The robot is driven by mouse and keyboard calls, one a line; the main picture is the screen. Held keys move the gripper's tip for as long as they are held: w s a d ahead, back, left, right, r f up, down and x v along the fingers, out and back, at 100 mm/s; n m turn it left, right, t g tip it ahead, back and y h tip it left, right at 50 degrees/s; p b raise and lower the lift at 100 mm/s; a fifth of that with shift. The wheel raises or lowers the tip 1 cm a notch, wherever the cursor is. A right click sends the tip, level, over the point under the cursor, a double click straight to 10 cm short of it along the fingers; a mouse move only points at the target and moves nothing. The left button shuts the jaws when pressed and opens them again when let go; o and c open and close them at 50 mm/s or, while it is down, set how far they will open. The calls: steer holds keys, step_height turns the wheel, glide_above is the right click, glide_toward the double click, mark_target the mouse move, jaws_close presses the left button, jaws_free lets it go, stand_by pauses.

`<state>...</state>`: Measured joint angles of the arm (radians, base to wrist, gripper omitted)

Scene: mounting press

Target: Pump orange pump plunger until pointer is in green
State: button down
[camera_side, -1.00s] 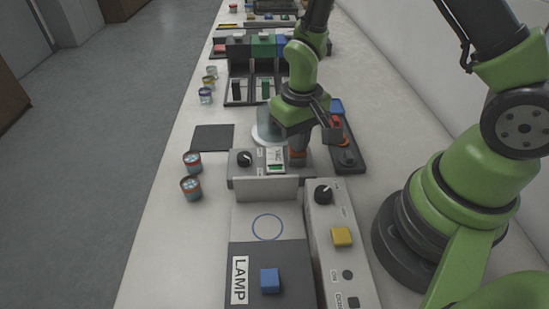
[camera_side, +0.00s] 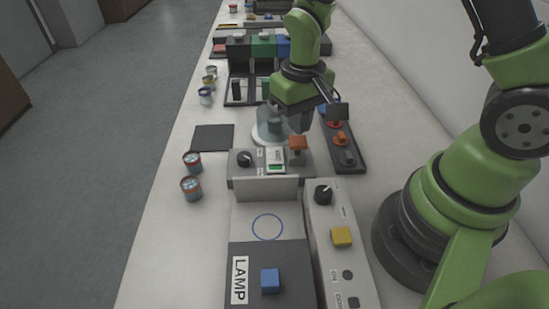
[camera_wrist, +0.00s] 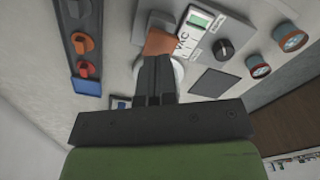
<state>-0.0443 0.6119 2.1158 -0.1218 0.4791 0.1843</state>
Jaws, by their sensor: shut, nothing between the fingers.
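The orange pump plunger (camera_side: 298,143) stands up at the right end of the grey vacuum unit (camera_side: 243,171) in the side view. It also shows in the wrist view (camera_wrist: 159,41), just beyond my fingertips. The gauge (camera_side: 276,160) is a small white panel with a green band; its pointer is too small to make out. In the wrist view the gauge (camera_wrist: 197,20) also shows green. My gripper (camera_wrist: 155,60) is shut and empty. In the side view my gripper (camera_side: 299,128) is above and slightly behind the plunger, apart from it as far as I can tell.
A black knob (camera_side: 244,159) sits on the unit's left. A dark panel with orange knobs (camera_side: 341,139) stands to the right. A round pale base (camera_side: 268,132) is behind. Small cans (camera_side: 191,188) and a dark mat (camera_side: 213,138) lie left. The lamp box (camera_side: 240,255) is in front.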

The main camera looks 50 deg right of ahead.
steer(key=shift+r, duration=2.55)
steer(key=s+a+r+m+t+y, duration=0.1)
steer(key=s+r+t+y, duration=0.1)
steer(key=s+r+t, duration=0.5)
steer(key=a+v, duration=0.2)
steer(key=v, duration=0.8)
steer(key=shift+r, duration=0.25)
